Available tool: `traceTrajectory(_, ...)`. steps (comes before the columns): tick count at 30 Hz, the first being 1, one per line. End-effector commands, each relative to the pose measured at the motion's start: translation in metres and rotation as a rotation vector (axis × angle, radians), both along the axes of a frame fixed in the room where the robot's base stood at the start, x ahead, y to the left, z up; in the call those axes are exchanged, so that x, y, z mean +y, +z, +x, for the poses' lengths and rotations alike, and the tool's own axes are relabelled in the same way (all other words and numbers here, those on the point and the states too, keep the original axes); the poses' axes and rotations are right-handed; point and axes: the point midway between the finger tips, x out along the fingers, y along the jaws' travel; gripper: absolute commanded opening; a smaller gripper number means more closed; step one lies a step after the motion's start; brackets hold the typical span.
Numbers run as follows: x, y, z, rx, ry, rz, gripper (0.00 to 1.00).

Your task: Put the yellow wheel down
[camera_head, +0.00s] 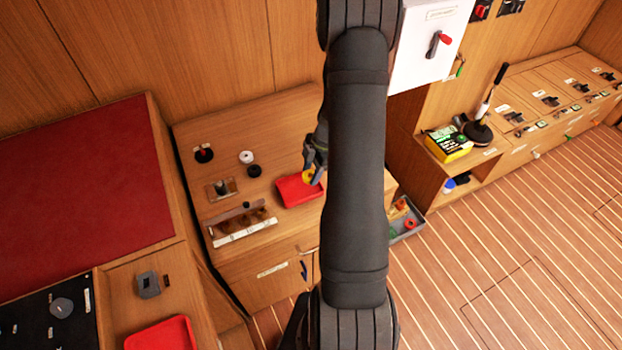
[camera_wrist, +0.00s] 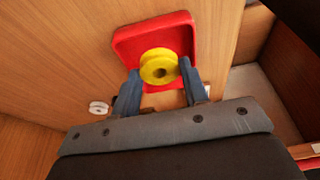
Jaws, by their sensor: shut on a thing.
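The yellow wheel (camera_wrist: 159,66) is a round grooved piece with a dark centre hole. My gripper (camera_wrist: 160,88) is shut on it, with one finger at each side in the wrist view. The wheel is over the red tray (camera_wrist: 184,26); I cannot tell whether it touches the tray floor. In the head view a bit of the yellow wheel (camera_head: 308,176) shows beside my gripper (camera_head: 315,160), above the red tray (camera_head: 292,194) on the wooden counter. My arm hides part of that counter.
A white wheel (camera_head: 246,157) and a black one (camera_head: 254,171) stand left of the tray on the counter. A wooden rack (camera_head: 240,222) lies at the counter's front. An open drawer (camera_head: 408,230) with coloured pieces juts out at the right. Another red tray (camera_head: 162,335) is at lower left.

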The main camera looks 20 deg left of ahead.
Motion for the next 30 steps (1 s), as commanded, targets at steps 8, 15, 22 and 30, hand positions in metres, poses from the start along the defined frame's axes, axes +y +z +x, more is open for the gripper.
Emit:
traceTrajectory(8,0.002,-0.024,-0.001,0.003,-0.002,-0.002,0.15)
traceTrajectory(15,0.002,-0.042,0.0,0.0,-0.001,0.0,0.15)
traceTrajectory(22,0.002,-0.043,0.0,0.0,-0.002,0.0,0.15)
traceTrajectory(30,0.002,-0.044,0.0,0.0,-0.001,-0.001,0.62)
